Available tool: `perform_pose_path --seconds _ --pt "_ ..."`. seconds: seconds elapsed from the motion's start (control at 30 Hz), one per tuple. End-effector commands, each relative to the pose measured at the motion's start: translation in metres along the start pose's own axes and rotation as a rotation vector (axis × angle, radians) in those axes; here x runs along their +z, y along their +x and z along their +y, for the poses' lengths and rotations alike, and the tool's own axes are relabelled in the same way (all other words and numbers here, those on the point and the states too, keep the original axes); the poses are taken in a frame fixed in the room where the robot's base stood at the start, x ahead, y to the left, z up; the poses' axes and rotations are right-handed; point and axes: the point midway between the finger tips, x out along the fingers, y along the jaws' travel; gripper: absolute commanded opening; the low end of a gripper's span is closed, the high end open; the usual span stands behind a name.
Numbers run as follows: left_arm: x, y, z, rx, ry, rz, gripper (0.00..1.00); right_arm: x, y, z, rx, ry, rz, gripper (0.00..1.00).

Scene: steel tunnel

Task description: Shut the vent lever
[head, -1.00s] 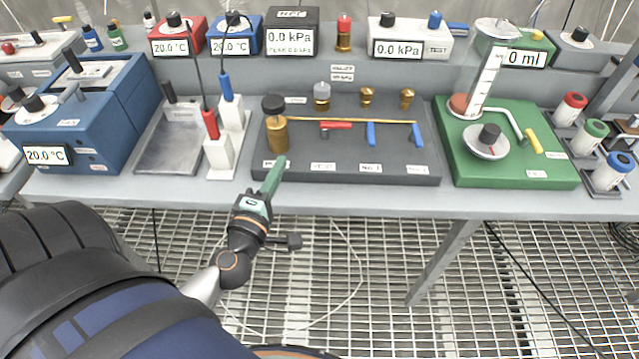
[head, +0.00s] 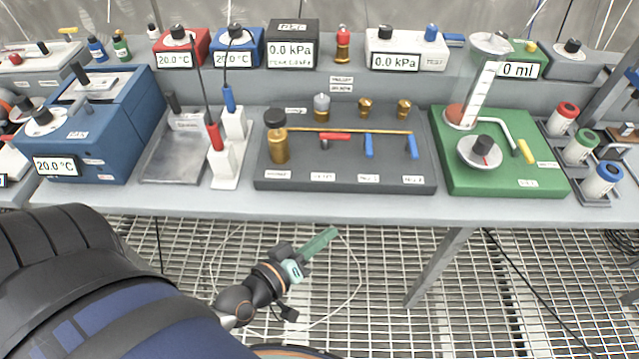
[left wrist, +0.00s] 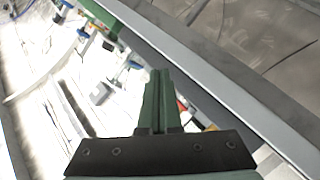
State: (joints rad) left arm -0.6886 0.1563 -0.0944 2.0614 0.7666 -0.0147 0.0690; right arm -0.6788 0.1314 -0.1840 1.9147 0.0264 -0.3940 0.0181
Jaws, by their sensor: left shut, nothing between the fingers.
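A dark grey manifold panel (head: 300,178) lies on the bench with a thin brass pipe along it. A red lever (head: 338,136) on the pipe points sideways to the right. Two blue levers, one in the middle (head: 368,147) and one at the right (head: 412,148), point towards the front. The labels are too small to read, so I cannot tell for sure which is the vent lever. My left gripper (head: 330,235) is shut and empty, in front of the bench edge and apart from the panel. Its green fingers also show in the left wrist view (left wrist: 158,90). My right gripper is not in view.
A brass cylinder with a black knob (head: 277,140) stands at the panel's left end. White holders with red and blue probes (head: 222,165) stand left of the panel. A green board (head: 500,180) with a glass measure is to the right. The bench front edge (head: 300,207) is clear.

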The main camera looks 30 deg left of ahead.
Motion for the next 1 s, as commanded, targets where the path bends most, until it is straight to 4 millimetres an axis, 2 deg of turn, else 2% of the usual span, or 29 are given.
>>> perform_pose_path --seconds 0.17,0.5,0.73,1.0 --pt "0.029 -0.004 -0.001 -0.025 0.170 -0.125 0.00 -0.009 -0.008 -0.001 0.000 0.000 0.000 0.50" --pt "0.079 -0.021 -0.021 -0.089 0.493 -0.355 0.00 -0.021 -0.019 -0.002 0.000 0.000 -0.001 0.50" --pt "0.098 -0.032 -0.036 -0.126 0.645 -0.461 0.00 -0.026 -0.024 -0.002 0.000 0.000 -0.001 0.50" --pt "0.103 -0.036 -0.042 -0.140 0.697 -0.495 0.00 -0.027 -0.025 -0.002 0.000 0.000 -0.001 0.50"
